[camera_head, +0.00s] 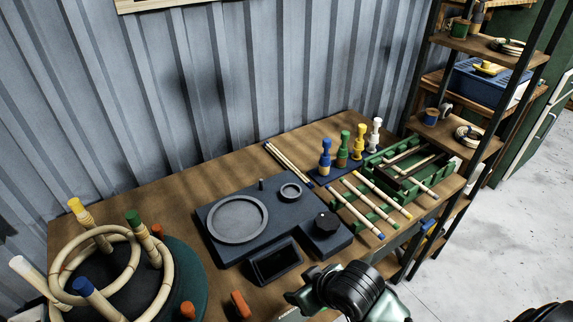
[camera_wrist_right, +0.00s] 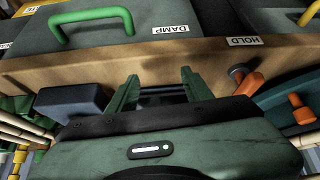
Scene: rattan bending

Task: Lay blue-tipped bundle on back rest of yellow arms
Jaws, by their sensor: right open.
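The blue-tipped bundle (camera_head: 357,213) is a pale rattan stick shape with a blue end. It lies slanted across the front left part of the green rack (camera_head: 372,200), beside a yellow-tipped bundle (camera_head: 385,196). My right gripper (camera_head: 292,298) is at the lower middle of the head view, left of and nearer than the rack, apart from the bundle. In the right wrist view its two green fingers (camera_wrist_right: 160,88) are spread with nothing between them. I cannot tell which part is the back rest of the yellow arms. My left gripper is not in view.
A dark device (camera_head: 290,215) with round plates stands mid-table. A round jig (camera_head: 190,270) with rattan hoops and coloured posts is at left. Coloured pegs (camera_head: 342,150) stand behind the rack. In the wrist view a wooden edge (camera_wrist_right: 160,62) lies past the fingers, beside an orange handle (camera_wrist_right: 248,88).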

